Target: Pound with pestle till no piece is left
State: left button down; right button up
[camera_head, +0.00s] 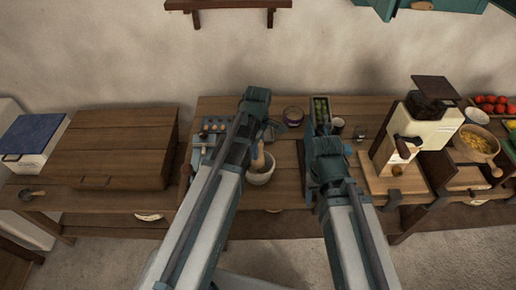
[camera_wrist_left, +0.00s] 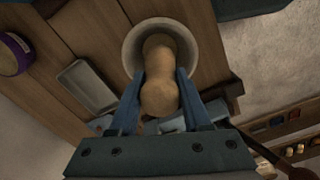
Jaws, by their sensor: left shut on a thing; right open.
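The pale mortar (camera_head: 261,175) stands on the wooden table. The wooden pestle (camera_head: 258,157) stands in it, slightly tilted. In the left wrist view the mortar (camera_wrist_left: 214,60) shows as a round bowl around the lower end of the pestle (camera_wrist_left: 160,95). My left gripper (camera_wrist_left: 164,76) is shut on the pestle, one blue finger on each side; in the head view the left gripper (camera_head: 266,130) is above the mortar. Any pieces inside the mortar are hidden or too dark to tell. My right gripper (camera_head: 323,133) is open, to the right of the mortar, partly hidden by its own arm.
A purple-banded jar (camera_head: 293,115) and a narrow box with green things (camera_head: 320,104) stand behind. A dark cup (camera_head: 337,125) and a grinder (camera_head: 398,150) are to the right. A small grey tray (camera_wrist_left: 85,86) lies near the mortar. A large wooden box (camera_head: 115,145) fills the left.

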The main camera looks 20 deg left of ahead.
pick_arm(q)
notch_tip(320, 180, down, 3)
jog(key=b, duration=0.3)
jog(key=shift+r+p, duration=2.25)
jog(key=shift+r, duration=0.05)
jog(key=shift+f, duration=0.1)
jog(key=shift+f+b, duration=0.7)
jog(key=shift+b, duration=0.1)
jog(key=shift+r, duration=0.1)
notch_tip(320, 180, up, 7)
jog(key=p, duration=0.7)
